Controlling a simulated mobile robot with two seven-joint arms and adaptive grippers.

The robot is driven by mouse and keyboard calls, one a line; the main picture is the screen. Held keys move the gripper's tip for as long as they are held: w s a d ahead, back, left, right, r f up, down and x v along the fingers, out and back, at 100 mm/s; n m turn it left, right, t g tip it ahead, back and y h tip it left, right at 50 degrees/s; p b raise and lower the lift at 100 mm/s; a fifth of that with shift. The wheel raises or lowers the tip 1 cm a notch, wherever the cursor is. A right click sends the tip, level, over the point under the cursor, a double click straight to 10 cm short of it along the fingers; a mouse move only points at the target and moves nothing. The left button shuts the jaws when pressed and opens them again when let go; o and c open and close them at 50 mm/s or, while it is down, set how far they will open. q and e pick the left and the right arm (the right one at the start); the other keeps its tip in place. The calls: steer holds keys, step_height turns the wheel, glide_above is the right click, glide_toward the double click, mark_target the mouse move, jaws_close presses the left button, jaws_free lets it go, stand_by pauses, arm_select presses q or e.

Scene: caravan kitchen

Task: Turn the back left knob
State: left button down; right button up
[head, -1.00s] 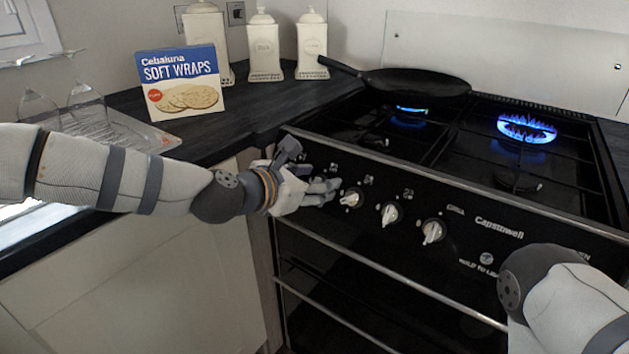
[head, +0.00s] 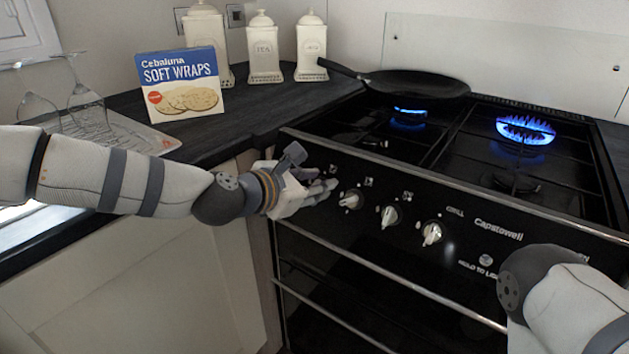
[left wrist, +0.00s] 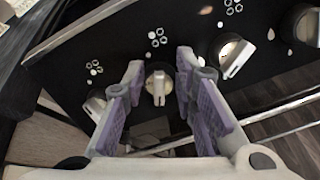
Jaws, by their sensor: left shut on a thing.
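The stove's front panel carries a row of pale knobs. My left gripper (head: 318,190) is at the left part of this row, its fingers hiding the knob there in the head view. In the left wrist view my left gripper (left wrist: 160,100) has its purple-padded fingers on both sides of a knob (left wrist: 158,85), shut on it. That knob's bar points down in the picture. Another knob (left wrist: 95,106) is left of it, partly behind a finger. A knob to the right (left wrist: 231,57) has its bar slanted. The small dot marks do not clearly show which burner each knob serves. My right gripper is out of view.
The back left burner (head: 409,113) is lit under a black pan (head: 418,84), whose handle points left. The back right burner (head: 525,129) is lit too. A wraps box (head: 181,85), white canisters (head: 264,48) and upturned glasses (head: 88,95) stand on the counter.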

arm_select(q)
steer(key=m, duration=0.3)
steer(key=shift+s+d+m, duration=0.1)
steer(key=shift+m, duration=0.2)
steer(key=shift+s+a+f+m+g+y+p, duration=0.1)
steer(key=shift+a+f+m+g+y+p, duration=0.3)
steer(key=shift+m, duration=4.1)
steer(key=shift+d+f+m+t+h+p, duration=0.2)
steer(key=shift+m+p, duration=0.4)
steer(key=shift+m, duration=3.9)
steer(key=shift+s+a+f+m+g+y+p, duration=0.15)
steer(key=shift+a+f+m+y+p, duration=0.3)
steer(key=shift+m, duration=4.05)
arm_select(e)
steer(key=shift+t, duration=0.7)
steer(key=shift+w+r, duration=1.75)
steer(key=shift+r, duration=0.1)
arm_select(q)
steer(key=shift+w, duration=0.15)
steer(key=c, duration=1.3)
jaws_free()
